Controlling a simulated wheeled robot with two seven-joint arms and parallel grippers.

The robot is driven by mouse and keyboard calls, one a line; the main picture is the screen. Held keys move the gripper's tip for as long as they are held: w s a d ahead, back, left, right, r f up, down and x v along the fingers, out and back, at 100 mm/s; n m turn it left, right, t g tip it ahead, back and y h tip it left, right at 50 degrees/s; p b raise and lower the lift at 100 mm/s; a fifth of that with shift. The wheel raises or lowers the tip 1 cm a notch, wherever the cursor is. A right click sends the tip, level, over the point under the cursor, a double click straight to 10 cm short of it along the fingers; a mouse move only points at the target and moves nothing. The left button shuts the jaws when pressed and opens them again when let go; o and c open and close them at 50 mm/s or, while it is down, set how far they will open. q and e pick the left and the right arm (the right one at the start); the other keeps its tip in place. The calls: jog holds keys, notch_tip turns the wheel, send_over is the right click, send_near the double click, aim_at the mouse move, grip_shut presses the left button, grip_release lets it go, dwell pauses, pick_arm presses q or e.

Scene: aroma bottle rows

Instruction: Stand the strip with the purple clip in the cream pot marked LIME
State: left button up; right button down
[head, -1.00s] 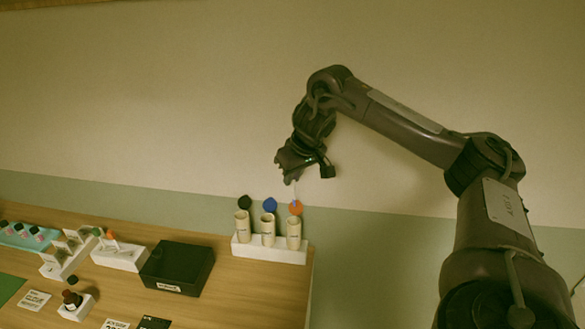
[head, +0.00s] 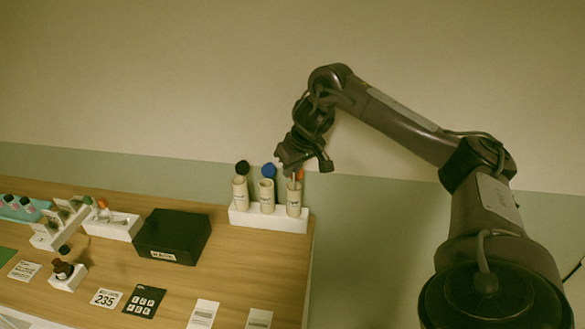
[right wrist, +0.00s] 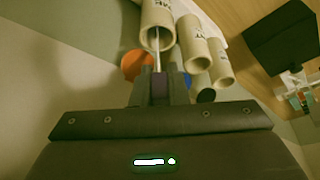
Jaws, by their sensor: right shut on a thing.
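My right gripper (head: 288,167) is just above the right-hand cream pot (head: 294,198) of a row. In the right wrist view its fingers (right wrist: 158,92) are shut on the purple clip (right wrist: 159,88). The thin pale strip (right wrist: 157,55) runs from the clip to the mouth of that pot (right wrist: 158,14), and its far end appears to be inside the rim. How deep it sits is unclear. The label on this pot is only partly seen, so I cannot read it fully. My left gripper is not in view.
Two more cream pots, the middle (head: 266,195) and left (head: 240,193), share the white base (head: 265,222). Black, blue and orange discs stand behind the pots. A black box (head: 172,236) and label cards (head: 203,313) lie to the left. The table's right edge is close.

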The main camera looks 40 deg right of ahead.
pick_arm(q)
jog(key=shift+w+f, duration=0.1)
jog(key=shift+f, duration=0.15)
pick_arm(e)
jog(key=shift+f, duration=0.25)
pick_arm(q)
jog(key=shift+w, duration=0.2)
pick_arm(e)
jog(key=c, duration=1.3)
grip_release()
jog(key=shift+c, duration=0.2)
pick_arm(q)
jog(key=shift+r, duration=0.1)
pick_arm(e)
jog(key=shift+r, duration=0.1)
notch_tip(320, 180, up, 6)
jog(key=p, duration=0.6)
jog(key=shift+r, duration=0.15)
jog(key=shift+r+p, duration=0.4)
jog(key=shift+p, duration=0.1)
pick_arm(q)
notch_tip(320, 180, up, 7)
pick_arm(e)
jog(key=shift+f, duration=0.1)
